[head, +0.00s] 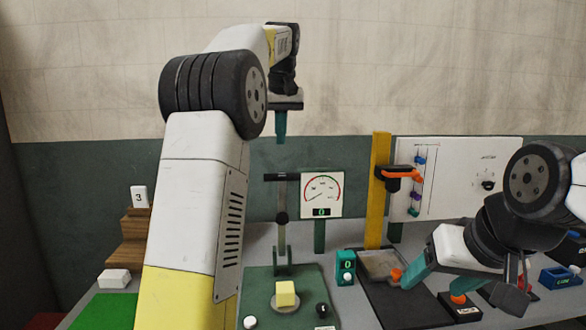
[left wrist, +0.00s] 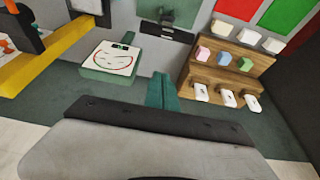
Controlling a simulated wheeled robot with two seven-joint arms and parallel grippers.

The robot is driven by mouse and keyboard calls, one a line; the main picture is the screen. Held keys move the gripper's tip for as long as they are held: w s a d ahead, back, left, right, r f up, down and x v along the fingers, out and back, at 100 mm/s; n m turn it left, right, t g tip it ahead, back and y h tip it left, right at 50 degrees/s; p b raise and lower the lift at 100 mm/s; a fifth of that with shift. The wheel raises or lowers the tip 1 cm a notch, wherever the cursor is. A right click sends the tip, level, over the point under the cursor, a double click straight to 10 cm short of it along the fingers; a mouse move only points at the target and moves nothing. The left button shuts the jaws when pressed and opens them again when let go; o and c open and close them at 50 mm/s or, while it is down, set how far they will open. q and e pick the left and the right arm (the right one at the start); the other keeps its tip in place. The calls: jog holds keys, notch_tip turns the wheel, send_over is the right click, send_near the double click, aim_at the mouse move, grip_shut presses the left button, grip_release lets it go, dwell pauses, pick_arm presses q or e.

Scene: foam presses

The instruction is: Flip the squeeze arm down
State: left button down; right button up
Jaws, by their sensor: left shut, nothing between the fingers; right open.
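The squeeze arm (head: 281,232) stands upright from a hinge at the back of its green press base (head: 256,283). Its dark crossbar handle (head: 281,177) is at the top, and the handle also shows in the left wrist view (left wrist: 167,33). A yellow foam block (head: 286,288) sits on a round plate in front of the hinge. My left gripper (head: 281,136) is shut and empty, its teal fingers pointing down above the handle and apart from it in the picture. The fingers also show in the left wrist view (left wrist: 161,90). My right gripper (head: 416,270) is open at the right, away from the press.
A gauge sign (head: 322,190) stands right of the arm. A yellow post (head: 381,200) with an orange-and-black clamp stands further right, by a grey tray (head: 378,264). Wooden steps (head: 129,240) are at the left. A small teal counter box (head: 346,268) stands beside the press.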

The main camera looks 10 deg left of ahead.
pick_arm(q)
jog(key=x, duration=1)
jog(key=s, duration=0.2)
jog(key=s+d, duration=0.1)
jog(key=s, duration=0.1)
jog(key=shift+r, duration=0.1)
jog(key=shift+d, duration=0.1)
